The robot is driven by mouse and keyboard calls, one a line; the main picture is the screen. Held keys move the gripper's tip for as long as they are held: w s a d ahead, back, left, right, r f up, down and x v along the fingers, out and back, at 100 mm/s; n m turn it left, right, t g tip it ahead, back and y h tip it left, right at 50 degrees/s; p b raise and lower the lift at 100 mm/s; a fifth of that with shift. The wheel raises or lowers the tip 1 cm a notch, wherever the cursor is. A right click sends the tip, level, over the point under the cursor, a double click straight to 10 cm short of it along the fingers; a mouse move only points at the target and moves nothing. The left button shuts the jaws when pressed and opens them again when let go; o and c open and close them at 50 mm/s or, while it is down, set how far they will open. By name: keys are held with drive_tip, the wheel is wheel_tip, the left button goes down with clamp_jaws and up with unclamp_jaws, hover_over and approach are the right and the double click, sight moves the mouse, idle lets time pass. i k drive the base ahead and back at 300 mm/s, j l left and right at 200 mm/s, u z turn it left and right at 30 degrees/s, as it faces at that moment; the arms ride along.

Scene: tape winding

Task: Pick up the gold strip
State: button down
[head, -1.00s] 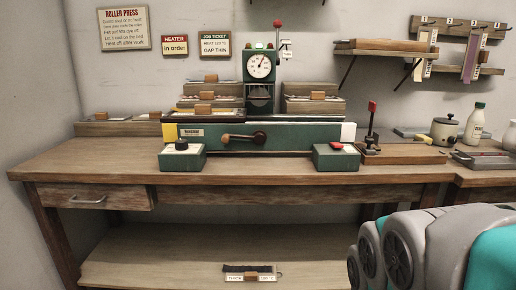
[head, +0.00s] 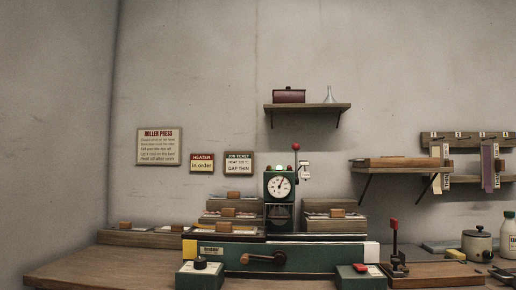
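I cannot make out a strip that is clearly gold. A pale yellowish strip (head: 436,155) hangs from the peg rail on the right wall, with a cream tag beside it. A purple strip (head: 487,167) hangs to its right. A small yellow block (head: 190,247) shows at the left end of the green roller press (head: 225,254). My gripper is not in view.
The press stands on the wooden bench (head: 90,272), with wooden stacks around its dial (head: 280,186). A wall shelf (head: 308,106) holds a dark red box (head: 289,96) and a funnel (head: 329,95). A lidded pot (head: 477,244) stands right. The bench's left end is clear.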

sight(227, 228)
drive_tip(key=i+l+u, duration=0.1)
drive_tip(key=l+u, duration=0.25)
drive_tip(key=i+l+u, duration=0.1)
drive_tip(key=l+u, duration=0.7)
drive_tip(key=l, duration=0.9)
drive_tip(key=k+l+u, duration=0.1)
drive_tip(key=l, duration=0.9)
